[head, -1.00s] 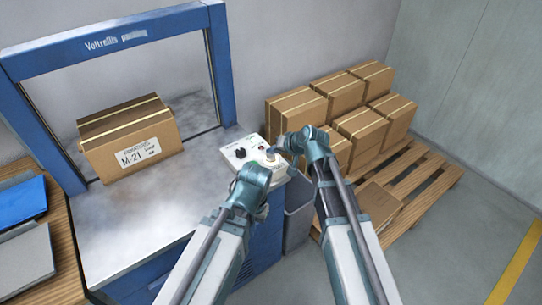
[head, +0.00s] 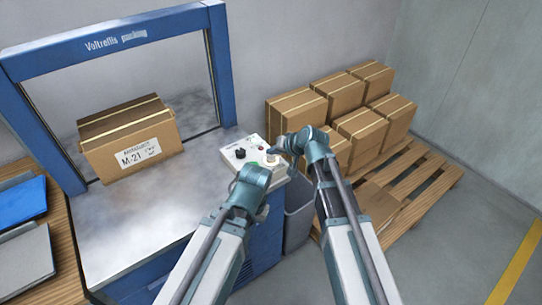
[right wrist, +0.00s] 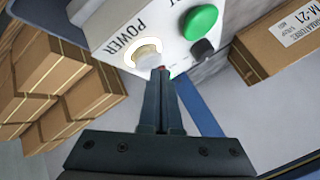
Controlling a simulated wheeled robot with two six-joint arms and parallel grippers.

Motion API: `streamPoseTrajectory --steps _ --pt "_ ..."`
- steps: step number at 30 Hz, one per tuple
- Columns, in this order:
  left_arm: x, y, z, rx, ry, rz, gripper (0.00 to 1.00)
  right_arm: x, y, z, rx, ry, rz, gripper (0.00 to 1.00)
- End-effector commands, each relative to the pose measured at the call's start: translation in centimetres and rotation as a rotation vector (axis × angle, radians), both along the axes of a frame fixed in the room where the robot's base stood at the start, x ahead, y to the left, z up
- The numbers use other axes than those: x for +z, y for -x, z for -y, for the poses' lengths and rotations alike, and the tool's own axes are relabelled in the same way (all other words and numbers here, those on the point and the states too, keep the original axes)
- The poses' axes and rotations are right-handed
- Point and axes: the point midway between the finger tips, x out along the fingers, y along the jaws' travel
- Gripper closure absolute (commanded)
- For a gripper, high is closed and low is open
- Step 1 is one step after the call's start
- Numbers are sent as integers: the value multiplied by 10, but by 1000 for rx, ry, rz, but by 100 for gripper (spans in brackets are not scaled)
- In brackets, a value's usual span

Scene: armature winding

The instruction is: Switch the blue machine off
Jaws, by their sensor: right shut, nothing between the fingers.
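The blue machine (head: 225,70) has a tall blue frame over a grey worktop. Its white control panel (head: 233,143) sits at the front right corner. The pale round POWER button (right wrist: 148,55) has a cream, bright-looking rim and also shows in the head view (head: 272,160). My right gripper (right wrist: 161,72) is shut and empty, its tips at the POWER button's edge; I cannot tell whether they touch it. In the head view my right gripper (head: 275,151) is over the panel's right side. My left arm's wrist is just in front of the panel; its fingers are hidden.
A green button (right wrist: 200,22) and a black knob (right wrist: 203,49) share the panel. A carton marked M-21 (head: 130,140) stands on the worktop. Several cartons (head: 340,105) sit on a pallet (head: 430,180) at right. A grey bin (head: 298,215) stands beside the machine.

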Motion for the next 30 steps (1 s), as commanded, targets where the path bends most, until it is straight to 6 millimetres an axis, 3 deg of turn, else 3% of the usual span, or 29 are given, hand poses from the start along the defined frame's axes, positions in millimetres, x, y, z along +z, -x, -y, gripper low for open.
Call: streamPoseTrajectory --steps 30 --pt "-9 0 0 0 0 0 100 -9 0 0 1 0 -1 100"
